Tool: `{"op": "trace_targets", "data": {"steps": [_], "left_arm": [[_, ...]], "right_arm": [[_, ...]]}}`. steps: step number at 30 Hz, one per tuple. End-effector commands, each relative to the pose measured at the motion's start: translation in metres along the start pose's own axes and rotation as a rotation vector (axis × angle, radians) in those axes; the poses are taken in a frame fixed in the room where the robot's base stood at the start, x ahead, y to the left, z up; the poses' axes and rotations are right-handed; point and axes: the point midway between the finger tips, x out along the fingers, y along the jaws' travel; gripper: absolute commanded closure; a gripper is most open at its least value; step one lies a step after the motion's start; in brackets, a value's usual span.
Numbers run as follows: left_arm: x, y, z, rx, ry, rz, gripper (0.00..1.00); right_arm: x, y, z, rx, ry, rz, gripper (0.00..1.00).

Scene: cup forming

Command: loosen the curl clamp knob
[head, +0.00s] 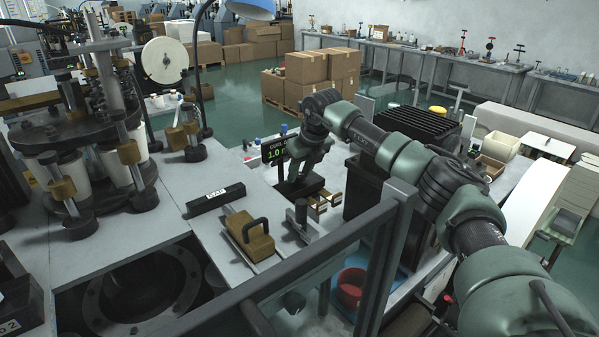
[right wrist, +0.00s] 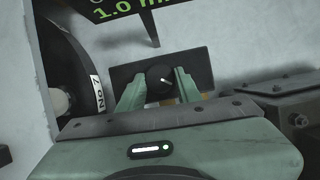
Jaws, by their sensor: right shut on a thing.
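The curl clamp knob (right wrist: 160,77) is a round dark knob with a small white pointer mark, set in front of a dark rectangular plate (right wrist: 200,66). In the right wrist view my right gripper (right wrist: 158,88) has one green finger on each side of the knob and is shut on it. In the head view the right arm reaches in from the right, and its gripper hand (head: 306,152) is beside a black display (head: 274,150) with green text reading 1.0. The knob itself is hidden in the head view. My left gripper is not in view.
A forming machine with a round dark table (head: 80,130) stands at the left. A tan block with a dark handle (head: 250,236) sits on the bench nearby. A grey frame rail (head: 325,262) crosses the front. A black finned housing (head: 420,130) stands close to the arm.

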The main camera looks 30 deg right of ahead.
Motion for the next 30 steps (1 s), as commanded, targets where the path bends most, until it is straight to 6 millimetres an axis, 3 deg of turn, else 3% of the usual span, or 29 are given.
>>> {"op": "trace_targets", "data": {"steps": [15, 30], "left_arm": [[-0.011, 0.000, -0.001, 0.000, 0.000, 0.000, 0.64], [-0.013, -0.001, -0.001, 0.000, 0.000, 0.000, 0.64]], "right_arm": [[-0.002, -0.003, 0.003, -0.330, -0.006, 0.138, 1.00], [-0.001, -0.004, 0.003, -0.416, -0.006, 0.172, 1.00]]}}
